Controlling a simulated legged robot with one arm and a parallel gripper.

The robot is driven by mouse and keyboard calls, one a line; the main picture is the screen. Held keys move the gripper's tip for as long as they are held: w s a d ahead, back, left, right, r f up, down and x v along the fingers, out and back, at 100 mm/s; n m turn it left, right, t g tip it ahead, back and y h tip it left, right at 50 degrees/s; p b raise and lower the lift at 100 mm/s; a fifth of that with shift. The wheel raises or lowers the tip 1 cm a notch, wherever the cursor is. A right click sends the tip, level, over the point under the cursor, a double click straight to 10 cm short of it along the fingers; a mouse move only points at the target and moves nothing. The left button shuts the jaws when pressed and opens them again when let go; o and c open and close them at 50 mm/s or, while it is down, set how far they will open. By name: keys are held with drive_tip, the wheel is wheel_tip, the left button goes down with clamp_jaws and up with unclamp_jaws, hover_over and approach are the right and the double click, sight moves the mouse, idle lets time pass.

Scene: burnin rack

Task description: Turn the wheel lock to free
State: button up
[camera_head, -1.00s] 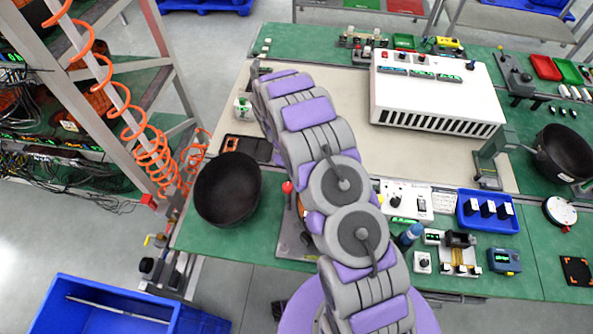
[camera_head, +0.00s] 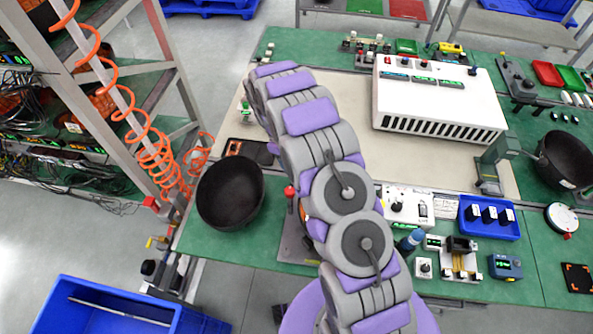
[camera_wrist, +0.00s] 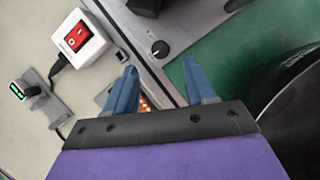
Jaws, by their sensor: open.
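In the wrist view, the two blue fingers of my gripper (camera_wrist: 157,72) are spread apart with nothing between them. Just past the fingertips, a black round knob (camera_wrist: 160,48) with a light mark sits on a grey plate (camera_wrist: 188,20). I cannot tell whether this knob is the wheel lock; no label on it is readable. The fingers look apart from the knob. In the head view, my arm covers my gripper and the knob.
A white box with a red switch (camera_wrist: 80,36) stands left of the fingers. A dark bowl (camera_head: 230,192) lies at the table's left edge, close right in the wrist view. A red-balled lever (camera_head: 289,191) stands beside my arm. An orange coiled hose (camera_head: 150,150) hangs left.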

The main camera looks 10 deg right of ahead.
drive_tip(key=v, duration=1)
drive_tip(key=shift+w+a+r+p, duration=0.15)
drive_tip(key=shift+r+p, duration=0.2)
drive_tip(key=shift+p, duration=0.05)
